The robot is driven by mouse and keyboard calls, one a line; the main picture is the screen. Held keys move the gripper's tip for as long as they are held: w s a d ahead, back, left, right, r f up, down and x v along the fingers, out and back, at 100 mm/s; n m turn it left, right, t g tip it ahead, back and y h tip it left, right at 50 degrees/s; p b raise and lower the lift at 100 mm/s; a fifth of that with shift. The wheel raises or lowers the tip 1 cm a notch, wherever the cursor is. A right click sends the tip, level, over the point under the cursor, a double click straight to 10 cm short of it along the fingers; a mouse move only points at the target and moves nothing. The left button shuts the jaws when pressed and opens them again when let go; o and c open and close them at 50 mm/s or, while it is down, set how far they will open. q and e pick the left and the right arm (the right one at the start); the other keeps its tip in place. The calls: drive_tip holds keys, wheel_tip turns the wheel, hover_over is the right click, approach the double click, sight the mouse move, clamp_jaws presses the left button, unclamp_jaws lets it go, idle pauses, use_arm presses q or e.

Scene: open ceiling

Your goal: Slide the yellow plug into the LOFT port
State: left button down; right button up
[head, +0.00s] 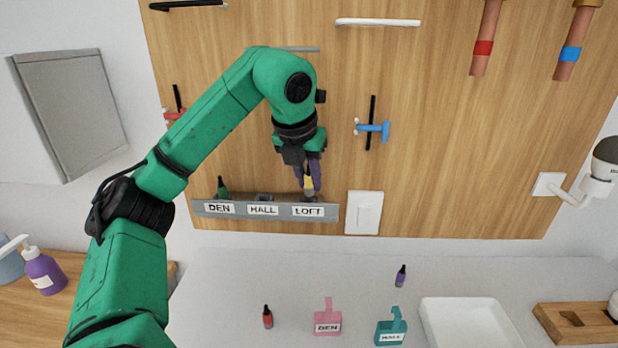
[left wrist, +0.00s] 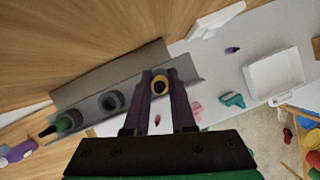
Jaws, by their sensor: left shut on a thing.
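The yellow plug (head: 309,183) is between the fingers of my left gripper (head: 308,178), which is shut on it. In the head view the plug is right above the LOFT label (head: 308,212), over the grey port strip (head: 239,209). The left wrist view shows the plug's yellow ring (left wrist: 160,78) between the purple fingers (left wrist: 163,98). The plug and fingers hide the LOFT port, so I cannot tell whether the tip is inside. The HALL port (left wrist: 110,102) is empty. A green plug (head: 222,187) stands at the DEN port. My right gripper is not in view.
A white switch plate (head: 364,213) is just right of the strip. A blue valve (head: 373,129) and a red one (head: 175,114) are on the wooden wall. Purple (head: 401,276) and red (head: 268,317) plugs, tags and a white tray (head: 467,323) rest on the counter below.

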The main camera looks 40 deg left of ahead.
use_arm(q)
drive_tip(key=shift+f, duration=0.15)
drive_tip(key=shift+f+b, duration=0.3)
drive_tip(key=shift+b, duration=0.05)
drive_tip(key=shift+f+b, duration=0.35)
drive_tip(key=shift+f, duration=0.2)
drive_tip(key=c, duration=0.7)
unclamp_jaws()
drive_tip(key=shift+d, duration=0.15)
drive_tip(key=shift+a, duration=0.25)
